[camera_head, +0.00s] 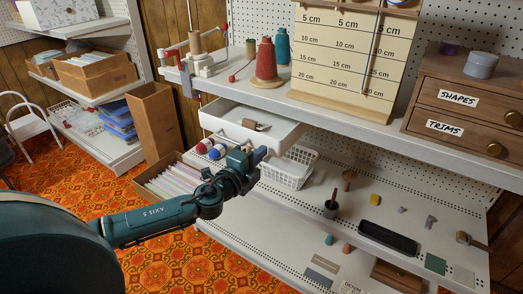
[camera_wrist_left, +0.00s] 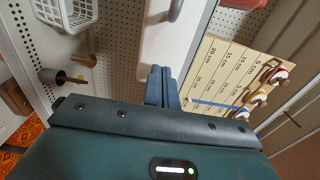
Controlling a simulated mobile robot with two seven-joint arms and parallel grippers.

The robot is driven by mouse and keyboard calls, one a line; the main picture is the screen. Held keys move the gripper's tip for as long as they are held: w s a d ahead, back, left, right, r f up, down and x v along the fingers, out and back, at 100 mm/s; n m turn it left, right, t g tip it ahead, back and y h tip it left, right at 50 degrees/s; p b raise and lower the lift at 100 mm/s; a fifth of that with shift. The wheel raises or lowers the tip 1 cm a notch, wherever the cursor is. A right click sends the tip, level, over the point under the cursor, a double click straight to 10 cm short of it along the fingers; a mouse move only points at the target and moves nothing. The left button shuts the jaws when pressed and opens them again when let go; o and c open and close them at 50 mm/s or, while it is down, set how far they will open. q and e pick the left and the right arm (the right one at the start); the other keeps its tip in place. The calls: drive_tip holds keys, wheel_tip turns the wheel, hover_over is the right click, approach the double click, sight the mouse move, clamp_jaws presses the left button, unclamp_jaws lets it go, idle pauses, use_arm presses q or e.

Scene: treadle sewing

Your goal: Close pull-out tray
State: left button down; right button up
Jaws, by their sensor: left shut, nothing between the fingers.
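The white pull-out tray (camera_head: 232,130) sticks out from under the top shelf in the head view. A small dark and tan item (camera_head: 257,125) lies in it. My left gripper (camera_head: 260,154) is just in front of and below the tray's front, partly hiding what lies behind it. In the left wrist view the gripper (camera_wrist_left: 160,72) has its fingers together and empty, pointing at a white panel (camera_wrist_left: 168,48) with a grey handle (camera_wrist_left: 175,10), which looks like the tray's front. I cannot tell whether they touch. My right gripper is not in view.
A white wire basket (camera_head: 288,168) stands on the shelf below, right of the gripper; spools (camera_head: 204,147) lie to its left. A dark cup (camera_head: 330,209) holds a tool. A measuring board (camera_head: 340,60) and red thread cone (camera_head: 266,62) stand on the top shelf.

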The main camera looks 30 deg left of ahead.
use_arm(q)
drive_tip(key=shift+w, duration=0.6)
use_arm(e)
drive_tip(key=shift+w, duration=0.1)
